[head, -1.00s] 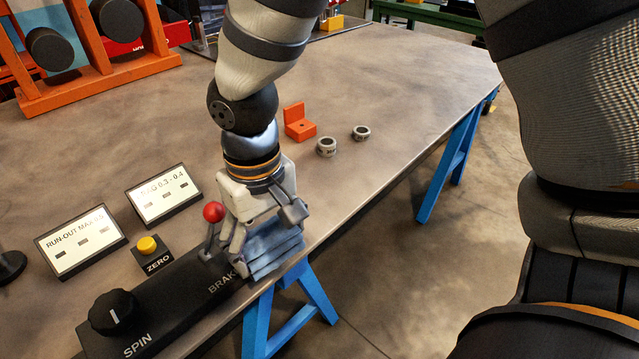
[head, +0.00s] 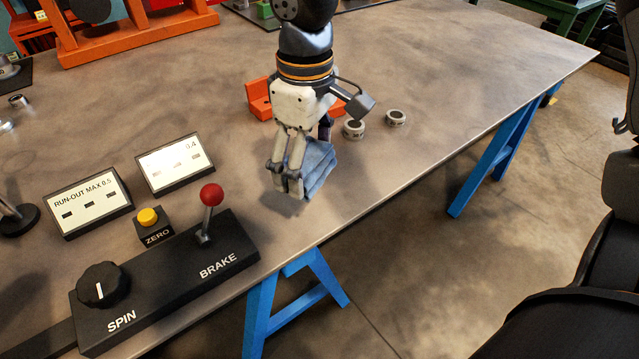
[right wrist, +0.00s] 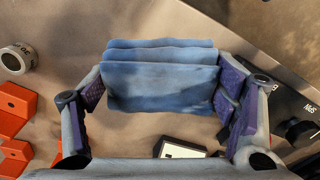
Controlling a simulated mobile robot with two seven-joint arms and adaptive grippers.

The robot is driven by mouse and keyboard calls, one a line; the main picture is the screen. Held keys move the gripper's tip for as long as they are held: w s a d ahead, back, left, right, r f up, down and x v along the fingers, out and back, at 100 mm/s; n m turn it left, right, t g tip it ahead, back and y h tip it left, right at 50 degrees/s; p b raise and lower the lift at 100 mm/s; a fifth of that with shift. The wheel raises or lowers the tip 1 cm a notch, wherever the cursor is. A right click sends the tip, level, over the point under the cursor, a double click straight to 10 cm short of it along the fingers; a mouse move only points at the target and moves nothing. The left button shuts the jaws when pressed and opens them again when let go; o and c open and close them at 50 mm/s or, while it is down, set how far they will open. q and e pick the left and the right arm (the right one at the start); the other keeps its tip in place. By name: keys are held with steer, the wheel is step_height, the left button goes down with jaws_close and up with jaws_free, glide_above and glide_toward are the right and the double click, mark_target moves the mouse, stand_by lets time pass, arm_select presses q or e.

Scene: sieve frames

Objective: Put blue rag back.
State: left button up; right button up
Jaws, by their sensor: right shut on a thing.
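The blue rag (head: 318,168) is a folded stack of cloth. My right gripper (head: 302,180) is shut on it, with fingers on two opposite sides. In the right wrist view the rag (right wrist: 160,80) spans between the two finger pads. In the head view it is over the grey table, right of the brake lever; a shadow lies below it, and I cannot tell whether it touches the table. My left gripper is not in view.
The black control box (head: 165,285) has a red-knobbed brake lever (head: 209,215). Two displays (head: 90,208) and a yellow zero button (head: 148,218) stand behind it. An orange bracket (head: 262,98) and two metal rings (head: 353,129) are close behind the gripper. The table's right part is clear.

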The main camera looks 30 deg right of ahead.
steer(key=w+d+r+n, duration=0.2)
steer(key=w+d+n, duration=0.1)
steer(key=d+n, duration=0.1)
step_height(320, 180, down, 10)
steer(key=shift+s+r+b, duration=0.1)
steer(key=shift+b, duration=0.65)
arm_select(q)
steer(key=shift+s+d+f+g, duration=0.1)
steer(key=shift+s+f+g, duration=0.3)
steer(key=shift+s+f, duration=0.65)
arm_select(e)
steer(key=shift+r, duration=0.1)
steer(key=o, duration=1.1)
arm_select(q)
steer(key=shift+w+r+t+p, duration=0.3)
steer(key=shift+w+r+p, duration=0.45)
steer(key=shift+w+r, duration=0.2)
arm_select(e)
step_height(320, 180, up, 12)
